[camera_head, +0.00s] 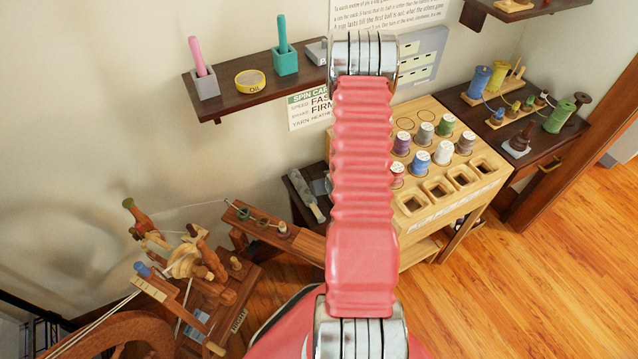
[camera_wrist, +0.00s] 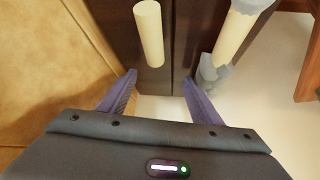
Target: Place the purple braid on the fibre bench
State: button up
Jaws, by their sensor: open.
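I see no clear purple braid in either view. A small purple spool (camera_head: 401,145) stands on a light wooden bench (camera_head: 425,110) among other spools in the head view; I cannot tell whether this bench is the fibre bench. My gripper (camera_wrist: 158,84) is open and empty in the wrist view, with its two blue-purple fingers apart. A dark wooden surface (camera_wrist: 178,55) lies beyond the fingertips. A cream rod (camera_wrist: 149,35) is on it, ahead of the gap between the fingers. In the head view my arm hides the gripper.
A second cream rod with grey parts (camera_wrist: 232,38) lies to the right. A tan panel (camera_wrist: 45,70) borders the left. A dark shelf (camera_head: 222,97) hangs on the wall. A spinning wheel (camera_head: 120,330) stands at lower left. Wooden floor (camera_head: 530,290) is clear at lower right.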

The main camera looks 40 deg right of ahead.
jog(key=shift+c, duration=0.3)
jog(key=c, duration=1.3)
jog(key=shift+r, duration=0.1)
notch_tip(320, 180, up, 10)
jog(key=shift+f, duration=0.2)
jog(key=shift+r, duration=0.1)
jog(key=shift+s, duration=0.1)
dwell(0.4)
